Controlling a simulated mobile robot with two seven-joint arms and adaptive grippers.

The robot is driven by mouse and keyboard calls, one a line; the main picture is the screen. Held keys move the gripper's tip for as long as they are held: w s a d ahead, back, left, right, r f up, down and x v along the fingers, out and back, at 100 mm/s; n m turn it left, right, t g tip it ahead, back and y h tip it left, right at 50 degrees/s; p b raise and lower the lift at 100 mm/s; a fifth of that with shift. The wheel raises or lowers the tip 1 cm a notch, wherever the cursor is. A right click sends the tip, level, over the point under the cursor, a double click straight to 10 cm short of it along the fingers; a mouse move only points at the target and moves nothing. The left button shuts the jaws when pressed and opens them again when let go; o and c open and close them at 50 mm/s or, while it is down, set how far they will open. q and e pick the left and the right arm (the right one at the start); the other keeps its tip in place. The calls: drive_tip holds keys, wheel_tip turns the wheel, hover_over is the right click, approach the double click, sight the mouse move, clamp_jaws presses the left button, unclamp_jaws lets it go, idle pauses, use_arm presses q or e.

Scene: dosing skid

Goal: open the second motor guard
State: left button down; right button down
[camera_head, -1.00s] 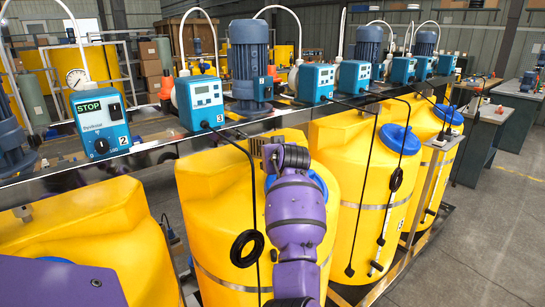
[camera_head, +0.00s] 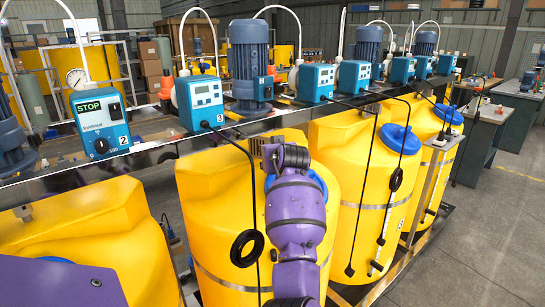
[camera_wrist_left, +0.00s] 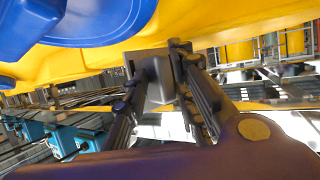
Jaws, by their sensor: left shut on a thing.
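My left gripper (camera_head: 270,151) is at the upper edge of the yellow tank below pump 3, just left of its blue lid. My own purple wrist hides part of the lid and most of the jaws. In the left wrist view the gripper (camera_wrist_left: 160,68) is shut on a small grey block-like part (camera_wrist_left: 158,88), close to the yellow tank wall. I cannot tell whether this part belongs to a motor guard. A blue ribbed motor (camera_head: 249,55) stands upright on the rail, above and behind the gripper. My right gripper is not in view.
Blue pump 3 (camera_head: 201,101) and pump 2 (camera_head: 101,119) sit along the metal rail (camera_head: 150,151). A black cable with a coil (camera_head: 247,248) hangs left of my wrist. More yellow tanks (camera_head: 345,200) stand close on the right.

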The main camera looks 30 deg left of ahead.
use_arm(q)
drive_tip(key=c, duration=1.6)
unclamp_jaws()
drive_tip(key=shift+s+a+r, duration=0.1)
drive_tip(key=shift+s+a, duration=0.2)
drive_tip(key=shift+a, duration=0.25)
drive_tip(key=shift+s+a+r, duration=0.1)
drive_tip(key=shift+s+a, duration=0.2)
drive_tip(key=shift+a, duration=0.25)
drive_tip(key=shift+c, duration=0.2)
drive_tip(key=shift+a, duration=0.15)
drive_tip(key=w+d+v, duration=0.1)
drive_tip(key=v, duration=1.1)
drive_tip(key=shift+d+f, duration=0.2)
drive_tip(key=shift+s, duration=0.1)
